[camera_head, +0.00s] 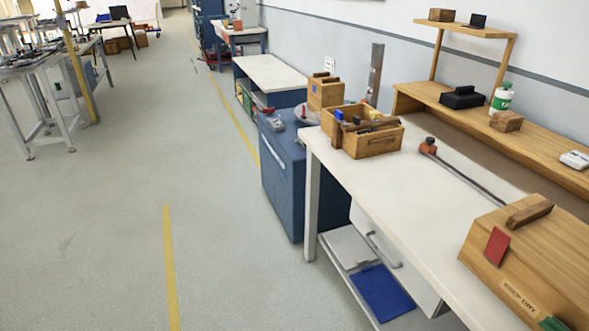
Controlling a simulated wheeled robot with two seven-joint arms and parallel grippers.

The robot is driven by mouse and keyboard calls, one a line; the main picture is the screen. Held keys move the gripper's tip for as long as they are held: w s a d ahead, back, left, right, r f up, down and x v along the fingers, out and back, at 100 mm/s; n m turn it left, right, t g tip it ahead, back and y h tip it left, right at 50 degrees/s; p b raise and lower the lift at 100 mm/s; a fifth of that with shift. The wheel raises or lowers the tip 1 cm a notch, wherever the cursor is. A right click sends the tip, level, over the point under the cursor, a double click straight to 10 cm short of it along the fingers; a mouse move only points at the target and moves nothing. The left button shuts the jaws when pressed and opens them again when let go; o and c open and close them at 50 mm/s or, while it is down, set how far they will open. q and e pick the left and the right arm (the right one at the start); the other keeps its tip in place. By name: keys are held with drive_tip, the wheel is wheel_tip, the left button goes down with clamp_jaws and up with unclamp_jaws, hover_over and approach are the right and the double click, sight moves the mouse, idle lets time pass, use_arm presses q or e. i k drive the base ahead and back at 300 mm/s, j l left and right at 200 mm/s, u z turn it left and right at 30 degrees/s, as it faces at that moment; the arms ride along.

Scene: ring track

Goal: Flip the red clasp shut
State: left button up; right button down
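A wooden box (533,246) with a dark wooden handle (529,213) on its lid sits at the right front of the white workbench (390,195). A red clasp (497,246) is on the box's front left side, a flat red plate lying across the upper edge of the face. I cannot tell whether it is latched. A green piece (553,323), perhaps a second clasp, shows at the bottom edge of the view, partly cut off. Neither of my grippers is in view.
An open wooden tote (378,142) with tools stands at the bench's far end. A red-headed bar tool (428,147) lies toward the back. A raised wooden shelf (540,133) runs along the wall. The bench in front of the box is clear; open floor (100,230) lies left.

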sight(499, 242)
drive_tip(key=k+l+z, duration=0.1)
drive_tip(key=z, duration=1.5)
drive_tip(key=k+l, duration=0.05)
